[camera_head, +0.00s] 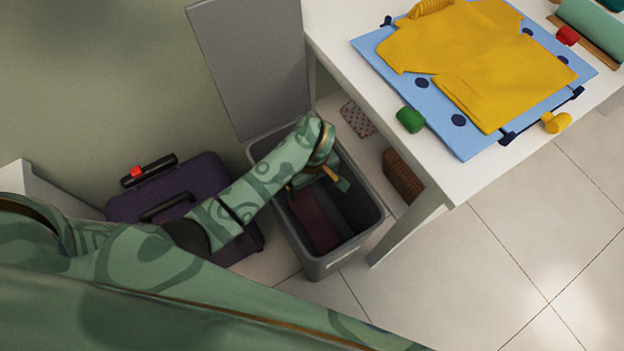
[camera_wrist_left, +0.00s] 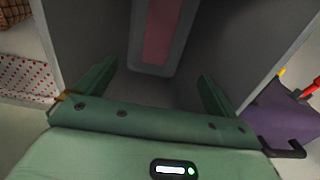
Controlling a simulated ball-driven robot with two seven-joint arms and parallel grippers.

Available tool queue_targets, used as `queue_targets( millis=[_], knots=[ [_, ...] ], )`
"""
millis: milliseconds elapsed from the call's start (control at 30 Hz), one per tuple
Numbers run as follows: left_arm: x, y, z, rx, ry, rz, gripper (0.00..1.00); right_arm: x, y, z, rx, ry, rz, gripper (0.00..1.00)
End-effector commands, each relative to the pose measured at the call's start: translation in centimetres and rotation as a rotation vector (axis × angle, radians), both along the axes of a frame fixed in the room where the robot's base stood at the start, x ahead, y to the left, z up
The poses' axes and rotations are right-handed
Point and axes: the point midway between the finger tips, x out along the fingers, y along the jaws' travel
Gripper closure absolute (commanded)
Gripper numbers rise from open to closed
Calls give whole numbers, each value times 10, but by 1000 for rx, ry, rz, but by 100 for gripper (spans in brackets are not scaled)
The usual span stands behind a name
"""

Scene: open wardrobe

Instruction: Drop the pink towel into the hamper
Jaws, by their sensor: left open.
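The grey hamper (camera_head: 328,262) stands on the floor left of the white table, its lid (camera_head: 250,60) raised. The pink towel (camera_head: 315,222) lies inside it, low down, looking dark pink in the shade; it also shows in the left wrist view (camera_wrist_left: 161,30) as a pink strip. My left gripper (camera_head: 322,183) is over the hamper's opening, pointing down into it. In the left wrist view its two fingers (camera_wrist_left: 158,82) are apart with nothing between them, and the towel lies beyond them. My right gripper is not in view.
A purple suitcase (camera_head: 205,178) stands left of the hamper. The white table (camera_head: 325,25) on the right holds a blue board (camera_head: 470,145) with a yellow garment (camera_head: 470,50). A brown basket (camera_head: 402,177) sits under it. Tiled floor on the right is clear.

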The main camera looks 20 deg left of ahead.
Motion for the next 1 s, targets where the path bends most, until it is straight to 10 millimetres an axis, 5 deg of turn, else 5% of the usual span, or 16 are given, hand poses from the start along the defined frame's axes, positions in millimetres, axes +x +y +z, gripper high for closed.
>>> queue_targets(
  millis=[800, 1000],
  knots=[
    [1, 0, 89, -1, -4, 0, 5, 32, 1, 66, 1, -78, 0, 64],
    [0, 0, 91, 0, 0, 0, 5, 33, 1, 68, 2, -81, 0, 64]
  ],
)
